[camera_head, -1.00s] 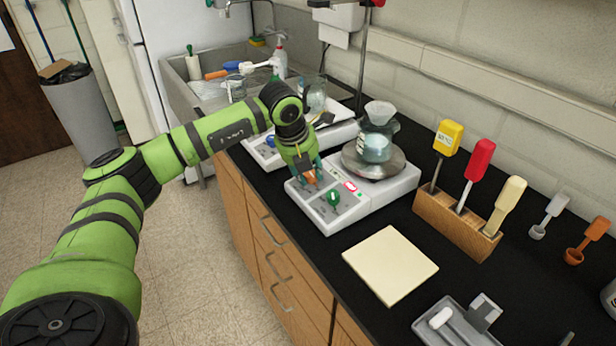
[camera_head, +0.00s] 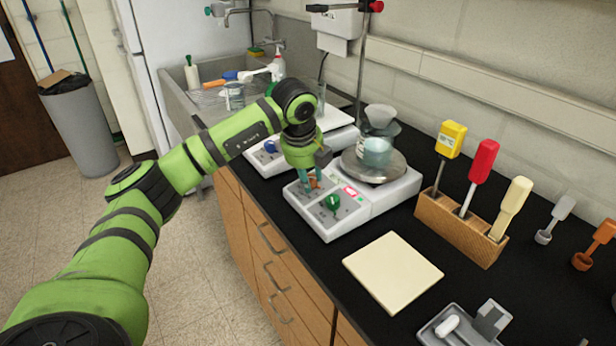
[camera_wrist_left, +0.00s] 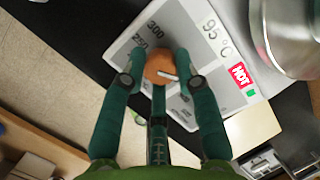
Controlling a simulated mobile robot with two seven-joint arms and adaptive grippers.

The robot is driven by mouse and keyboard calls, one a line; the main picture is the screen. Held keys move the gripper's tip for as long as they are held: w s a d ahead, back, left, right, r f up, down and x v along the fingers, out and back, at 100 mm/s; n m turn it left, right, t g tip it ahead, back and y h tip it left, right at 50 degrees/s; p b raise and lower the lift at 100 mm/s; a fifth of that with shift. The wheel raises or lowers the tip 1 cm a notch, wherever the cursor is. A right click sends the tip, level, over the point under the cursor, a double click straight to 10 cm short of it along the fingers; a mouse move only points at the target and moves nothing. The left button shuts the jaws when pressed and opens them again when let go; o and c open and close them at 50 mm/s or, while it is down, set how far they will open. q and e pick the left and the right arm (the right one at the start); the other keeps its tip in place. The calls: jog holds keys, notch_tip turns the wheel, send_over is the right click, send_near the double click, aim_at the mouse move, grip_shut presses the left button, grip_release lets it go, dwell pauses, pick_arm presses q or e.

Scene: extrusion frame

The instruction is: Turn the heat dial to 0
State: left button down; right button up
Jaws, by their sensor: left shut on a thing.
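The heat dial is an orange knob (camera_wrist_left: 160,67) with a white pointer mark, on the sloped front panel of a white hotplate (camera_head: 376,207). Printed 250 and 300 show beside it in the left wrist view, where the pointer faces right. My left gripper (camera_head: 311,181) comes down on the panel from above. In the left wrist view its green fingers (camera_wrist_left: 163,66) are shut on the orange knob, one on each side. In the head view the fingers hide most of the knob. The 0 mark cannot be made out. My right gripper is not in view.
A green dial (camera_head: 331,203) sits just in front on the same panel. A glass vessel (camera_head: 377,152) stands on the round steel plate; a HOT label (camera_wrist_left: 240,76) shows red beside 95 °C. A second hotplate with a blue dial (camera_head: 270,146) stands behind. A pale square pad (camera_head: 393,272) lies in front.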

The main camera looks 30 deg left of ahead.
pick_arm(q)
jog(key=shift+f, duration=0.1)
dwell(0.3)
jog(key=c, duration=0.9)
grip_release()
jog(key=shift+w+d, duration=0.1)
jog(key=shift+c, duration=0.2)
jog(key=shift+r, duration=0.2)
jog(key=v, duration=1.1)
jog(key=shift+r, duration=0.35)
